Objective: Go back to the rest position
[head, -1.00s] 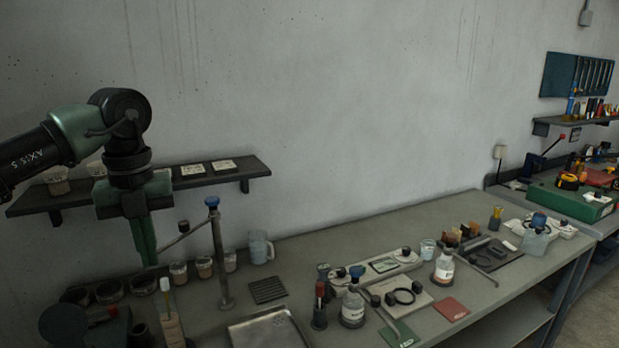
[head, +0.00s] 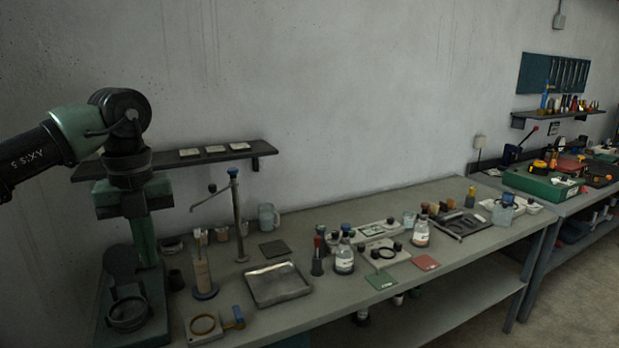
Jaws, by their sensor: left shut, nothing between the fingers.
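My left arm comes in from the left edge of the head view, bent at a black wrist joint. Its green and black gripper (head: 147,243) hangs pointing down, its fingers shut with nothing between them. It shows in front of the left end of the workbench (head: 350,245), near a dark green stand with a round black ring. I cannot tell how far apart gripper and stand are. My right gripper is not in view.
A wall shelf (head: 250,150) runs behind the left arm. A second bench with a green case (head: 540,183) is at right.

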